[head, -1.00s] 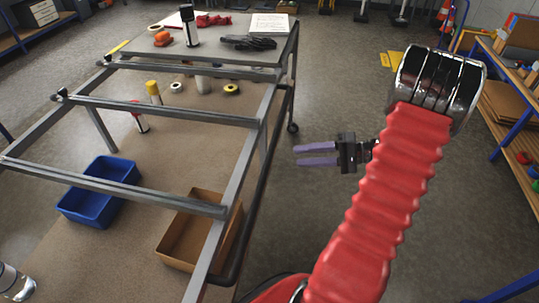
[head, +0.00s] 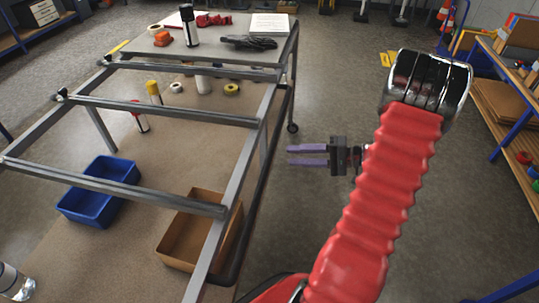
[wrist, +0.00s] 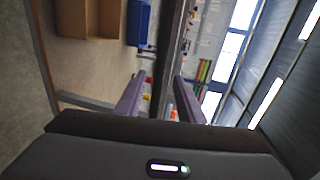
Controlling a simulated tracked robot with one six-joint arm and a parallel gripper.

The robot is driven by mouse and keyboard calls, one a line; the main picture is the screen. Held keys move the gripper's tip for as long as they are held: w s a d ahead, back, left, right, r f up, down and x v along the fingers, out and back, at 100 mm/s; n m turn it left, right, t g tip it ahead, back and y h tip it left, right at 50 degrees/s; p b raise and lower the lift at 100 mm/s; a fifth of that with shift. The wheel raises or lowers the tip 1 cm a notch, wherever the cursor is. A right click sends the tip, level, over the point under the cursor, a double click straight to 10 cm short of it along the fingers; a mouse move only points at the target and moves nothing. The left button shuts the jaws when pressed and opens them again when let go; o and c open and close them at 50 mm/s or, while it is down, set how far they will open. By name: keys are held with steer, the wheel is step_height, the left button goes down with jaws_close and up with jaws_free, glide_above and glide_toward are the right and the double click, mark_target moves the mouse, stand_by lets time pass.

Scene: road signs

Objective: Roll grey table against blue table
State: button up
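The grey table (head: 228,145) is a grey metal frame with a caster, a grey top at the far end and a brown lower board. It fills the left half of the head view. My gripper (head: 290,155) is to the right of its long side, with a visible gap. Its two purple fingers are apart with nothing held. In the wrist view the gripper (wrist: 159,75) points at a dark rail (wrist: 170,60) of the frame, which shows between the fingers. Blue-framed furniture stands at the upper left (head: 38,38) and right (head: 510,132); which one is the blue table I cannot tell.
On the grey table are a blue bin (head: 98,190), a brown box (head: 200,228), tape rolls, bottles, black gloves (head: 248,42) and papers (head: 270,24). The floor (head: 340,90) right of the grey table is clear.

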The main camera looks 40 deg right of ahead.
mark_target(269, 156)
steer(key=x, duration=0.9)
steer(key=shift+w+a+f, duration=0.1)
steer(key=shift+w+a, duration=0.05)
steer(key=shift+c, duration=0.7)
jaws_close()
